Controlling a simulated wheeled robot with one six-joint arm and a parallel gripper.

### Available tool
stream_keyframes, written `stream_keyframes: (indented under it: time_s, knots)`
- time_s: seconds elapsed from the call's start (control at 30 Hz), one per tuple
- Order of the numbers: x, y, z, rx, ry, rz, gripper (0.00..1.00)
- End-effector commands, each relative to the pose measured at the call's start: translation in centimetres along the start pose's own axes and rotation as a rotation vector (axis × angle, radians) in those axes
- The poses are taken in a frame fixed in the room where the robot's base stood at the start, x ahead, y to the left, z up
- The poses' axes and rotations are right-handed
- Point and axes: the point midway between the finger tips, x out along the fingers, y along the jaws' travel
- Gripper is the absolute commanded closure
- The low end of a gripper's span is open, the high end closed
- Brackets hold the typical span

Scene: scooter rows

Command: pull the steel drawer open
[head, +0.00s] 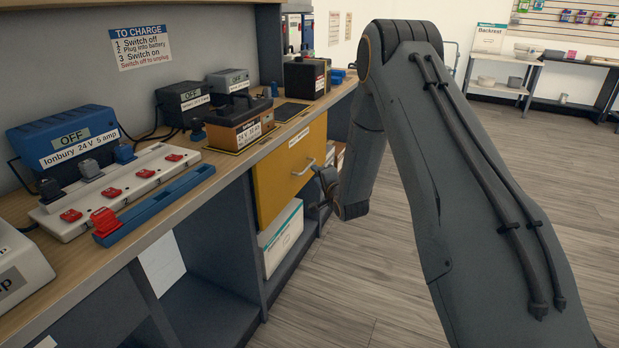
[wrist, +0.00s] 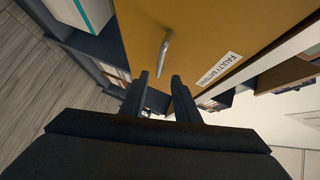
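The drawer (head: 276,183) under the bench has a yellow-orange front, not a steel-coloured one, and looks shut. Its metal bar handle (head: 304,167) is on the front. In the wrist view the drawer front (wrist: 215,25) fills the top, with a "FAULTY BATTERIES" label and the handle (wrist: 164,50). My gripper (wrist: 160,75) is open, its two fingers apart and empty. The handle's lower end shows in line with the gap between the fingertips; I cannot tell whether it is between them. In the head view my gripper (head: 322,183) is beside the handle, partly hidden by my arm.
The wooden bench top (head: 228,168) carries a blue charger (head: 65,135), a switch strip (head: 120,190) and a battery (head: 240,124). A white box (head: 281,238) sits in the shelf below the drawer. Open wooden floor (head: 520,150) lies to the right.

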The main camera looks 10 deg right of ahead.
Motion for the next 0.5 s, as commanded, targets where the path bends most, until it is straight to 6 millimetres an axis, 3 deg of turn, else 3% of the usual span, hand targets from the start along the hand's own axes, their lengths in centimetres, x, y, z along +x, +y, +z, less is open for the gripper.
stream_keyframes:
  time_s: [0.27,0.5]
  knots:
    - [2.2,0.6,0.1,0.066,-0.002,-0.069,0.71]
    - [5.9,0.4,0.1,0.064,-0.001,-0.068,0.71]
